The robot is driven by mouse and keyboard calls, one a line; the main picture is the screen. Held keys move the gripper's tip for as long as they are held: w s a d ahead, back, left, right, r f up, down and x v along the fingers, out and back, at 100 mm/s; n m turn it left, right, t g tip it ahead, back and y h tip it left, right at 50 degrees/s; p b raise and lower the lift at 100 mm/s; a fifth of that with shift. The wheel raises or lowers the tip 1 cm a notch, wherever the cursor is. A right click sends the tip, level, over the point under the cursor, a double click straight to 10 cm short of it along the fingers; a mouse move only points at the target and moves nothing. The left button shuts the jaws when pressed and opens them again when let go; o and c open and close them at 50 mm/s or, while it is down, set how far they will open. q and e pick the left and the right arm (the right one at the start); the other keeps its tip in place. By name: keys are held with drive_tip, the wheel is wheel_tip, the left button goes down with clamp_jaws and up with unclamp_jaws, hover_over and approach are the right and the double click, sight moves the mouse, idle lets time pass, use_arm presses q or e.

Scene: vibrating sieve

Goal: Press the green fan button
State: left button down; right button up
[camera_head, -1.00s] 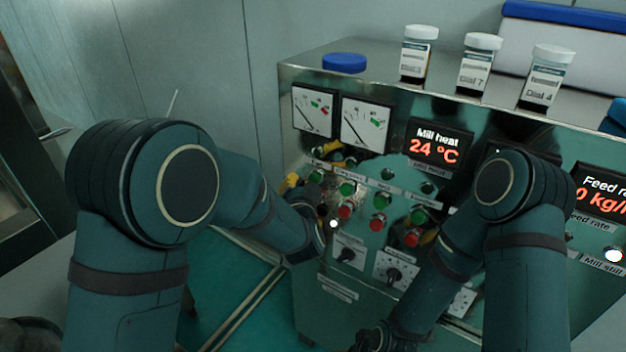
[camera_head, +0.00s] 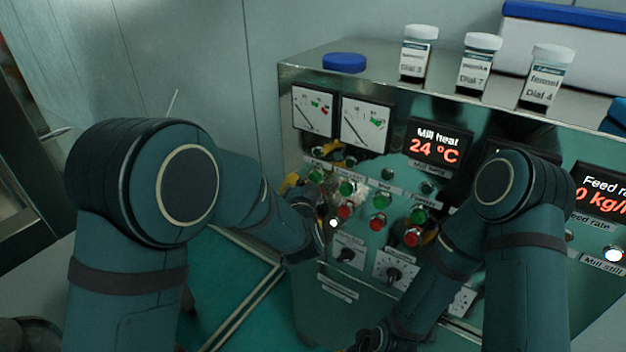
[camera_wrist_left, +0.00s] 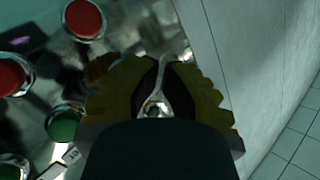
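A row of green buttons crosses the metal panel, with red buttons below. The leftmost green button (camera_head: 316,175) sits beside my left gripper (camera_head: 293,183); its label is too small to read surely. Another green button (camera_head: 347,188) is to its right. In the left wrist view, my left gripper's yellow fingers (camera_wrist_left: 163,75) are close together, with a narrow gap and a shiny patch showing between them. A green button (camera_wrist_left: 62,123) and a red button (camera_wrist_left: 83,18) lie left of the fingers, apart from them. My right gripper (camera_head: 375,338) is low at the bottom edge, dark and partly cut off.
Two dial gauges (camera_head: 366,125) and a red "Mill heat 24 °C" display (camera_head: 438,148) are above the buttons. Rotary knobs (camera_head: 394,274) are below. Labelled jars (camera_head: 418,55) and a blue lid (camera_head: 344,62) stand on top. A wall is close on the left.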

use_arm(q)
drive_tip(key=shift+w, duration=0.1)
drive_tip(key=shift+w+d, duration=0.25)
idle(0.3)
drive_tip(key=shift+w+d, duration=0.3)
drive_tip(key=shift+w, duration=0.1)
idle(0.9)
drive_tip(key=shift+s+a, duration=0.55)
drive_tip(key=shift+s, duration=0.2)
drive_tip(key=s+a, duration=0.1)
drive_tip(key=s, duration=0.1)
drive_tip(key=s+a+b, duration=0.1)
drive_tip(key=s+a, duration=0.1)
idle(0.6)
idle(0.7)
